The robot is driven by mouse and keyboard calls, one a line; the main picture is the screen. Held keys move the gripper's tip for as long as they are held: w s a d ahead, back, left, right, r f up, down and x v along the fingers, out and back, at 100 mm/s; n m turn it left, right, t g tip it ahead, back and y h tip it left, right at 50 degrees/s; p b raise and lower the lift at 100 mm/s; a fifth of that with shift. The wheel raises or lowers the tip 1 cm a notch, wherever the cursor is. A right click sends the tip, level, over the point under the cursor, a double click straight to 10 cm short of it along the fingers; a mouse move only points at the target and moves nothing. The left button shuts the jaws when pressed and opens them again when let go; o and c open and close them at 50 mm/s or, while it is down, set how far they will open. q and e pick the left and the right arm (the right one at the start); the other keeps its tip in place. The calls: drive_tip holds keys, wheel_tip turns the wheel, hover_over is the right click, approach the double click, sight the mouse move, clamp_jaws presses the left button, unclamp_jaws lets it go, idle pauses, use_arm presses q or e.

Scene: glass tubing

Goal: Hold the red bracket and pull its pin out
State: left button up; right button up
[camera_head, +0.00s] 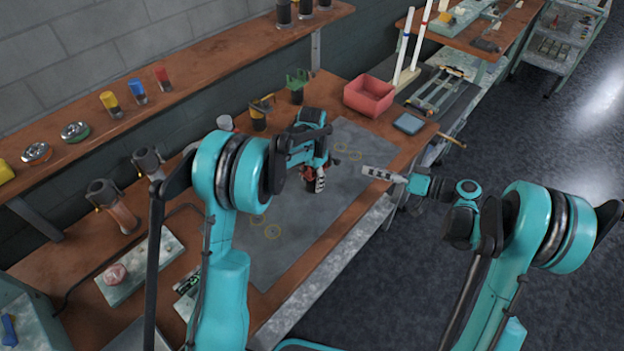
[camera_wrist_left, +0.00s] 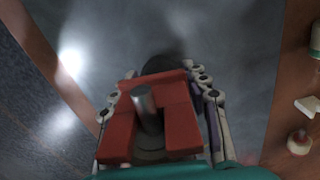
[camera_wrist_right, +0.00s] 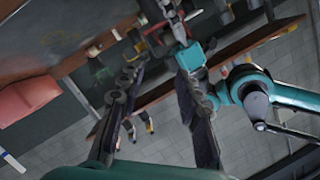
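The red bracket (camera_wrist_left: 178,124) is a blocky red piece with a grey cylindrical pin (camera_wrist_left: 147,108) standing up in it, seen close in the left wrist view. My left gripper (camera_wrist_left: 157,90) has its fingers on both sides of the bracket, closed against it. In the head view, my left gripper (camera_head: 314,183) is over the grey mat, with a bit of red showing by its fingertips and most of the bracket hidden. My right gripper (camera_head: 372,173) is empty at the bench's front edge, to the right of the bracket. Its fingers are apart in the right wrist view (camera_wrist_right: 160,64).
The grey mat (camera_head: 290,235) with yellow ring marks is mostly clear. A red bin (camera_head: 369,96) and a blue-grey block (camera_head: 409,123) sit at its far end. A yellow-and-black tool (camera_head: 260,112) and a green holder (camera_head: 297,85) stand by the wall.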

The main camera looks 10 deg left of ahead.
drive_tip(key=shift+w+a, duration=0.15)
drive_tip(key=shift+a, duration=0.05)
clamp_jaws()
drive_tip(key=w+a+r+n+g+h, duration=0.2)
drive_tip(key=w+a+n+g+h, duration=0.1)
drive_tip(key=a+h, duration=0.25)
drive_tip(key=s+a+r+n+h, duration=0.1)
drive_tip(key=a+r+n+h, duration=0.2)
drive_tip(key=r, duration=0.6)
drive_tip(key=h, duration=0.2)
drive_tip(key=shift+h, duration=0.35)
drive_tip(key=shift+f, duration=0.1)
